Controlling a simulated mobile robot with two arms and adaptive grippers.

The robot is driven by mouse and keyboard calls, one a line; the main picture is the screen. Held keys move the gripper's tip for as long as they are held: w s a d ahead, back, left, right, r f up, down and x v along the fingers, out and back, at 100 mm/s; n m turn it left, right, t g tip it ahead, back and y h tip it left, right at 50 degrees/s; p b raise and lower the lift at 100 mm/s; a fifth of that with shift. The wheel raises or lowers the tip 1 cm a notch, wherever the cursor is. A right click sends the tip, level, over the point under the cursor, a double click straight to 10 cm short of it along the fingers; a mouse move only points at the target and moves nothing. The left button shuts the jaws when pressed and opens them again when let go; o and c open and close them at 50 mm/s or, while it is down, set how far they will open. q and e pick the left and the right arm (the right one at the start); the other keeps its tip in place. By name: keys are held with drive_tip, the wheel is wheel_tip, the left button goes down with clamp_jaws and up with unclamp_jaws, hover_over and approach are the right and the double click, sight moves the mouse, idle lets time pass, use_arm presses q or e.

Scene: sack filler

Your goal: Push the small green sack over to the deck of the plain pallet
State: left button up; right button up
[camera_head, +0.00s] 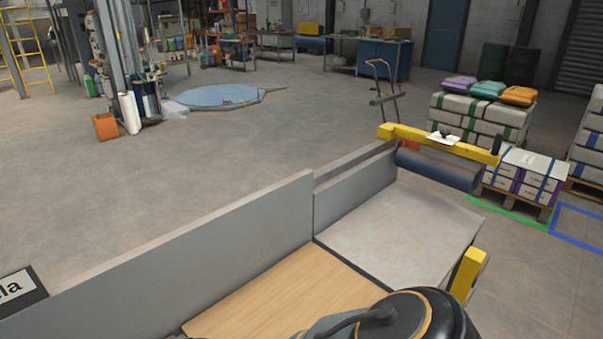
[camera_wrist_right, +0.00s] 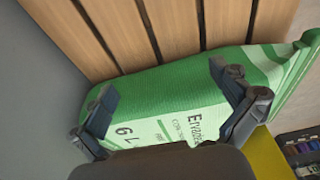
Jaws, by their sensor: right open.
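The green sack (camera_wrist_right: 165,90) lies in the right wrist view, with white panels and dark lettering on its lower part. Its right end is pale-edged and reaches the picture's right side. My right gripper (camera_wrist_right: 170,112) is open, one finger near the sack's left end and the other over its right part. I cannot tell whether the fingers touch it. Light wooden slats (camera_wrist_right: 185,25) with dark gaps, like a pallet deck, run along the sack's upper side. Whether the sack rests on them is unclear. The sack does not show in the head view, and my left gripper is in neither view.
A grey side wall (camera_head: 200,245) runs beside a wooden board (camera_head: 285,295) and a pale plate (camera_head: 400,230). A yellow bar (camera_head: 440,142) crosses beyond them. Boxes stand on a pallet (camera_head: 517,204) at right. A yellow part (camera_wrist_right: 268,155) is near the sack's right end.

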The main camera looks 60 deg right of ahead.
wheel_tip(320, 180, up, 9)
drive_tip(key=p, duration=0.7)
drive_tip(key=shift+p, duration=0.35)
